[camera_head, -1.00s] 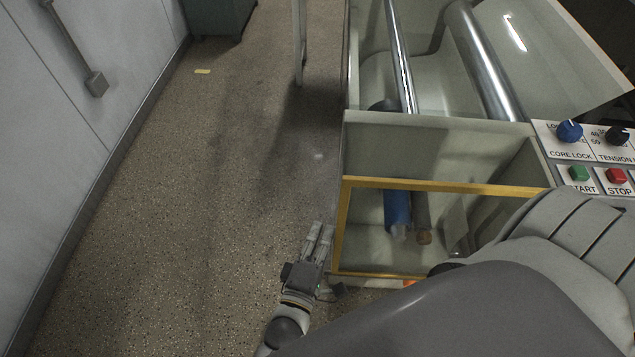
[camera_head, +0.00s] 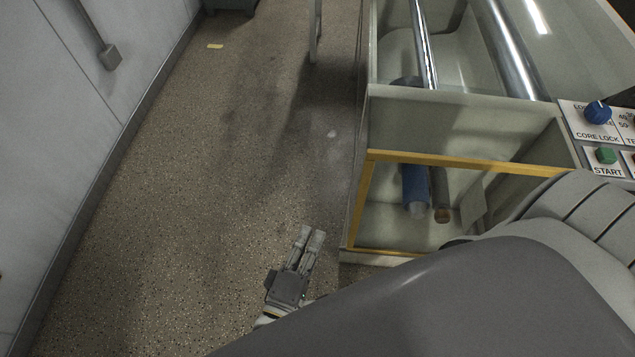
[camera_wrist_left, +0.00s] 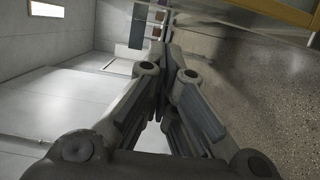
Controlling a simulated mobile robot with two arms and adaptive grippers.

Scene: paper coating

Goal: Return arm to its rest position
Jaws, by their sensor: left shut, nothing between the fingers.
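My left gripper (camera_head: 312,234) is over the speckled floor in the head view, left of the machine's yellow-edged opening and apart from it. Its two fingers lie together and hold nothing. In the left wrist view the fingers (camera_wrist_left: 165,48) come together at their tips, with only a gap between the linkages lower down. My right gripper is not in view. A large grey part of my own body fills the bottom right of the head view.
The coating machine (camera_head: 455,125) has a yellow-edged frame (camera_head: 470,162) around a bay with a blue roll (camera_head: 415,190). Its panel has a blue knob (camera_head: 598,113) and a green button (camera_head: 606,155). The floor (camera_head: 190,220) between machine and left wall (camera_head: 60,120) is clear.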

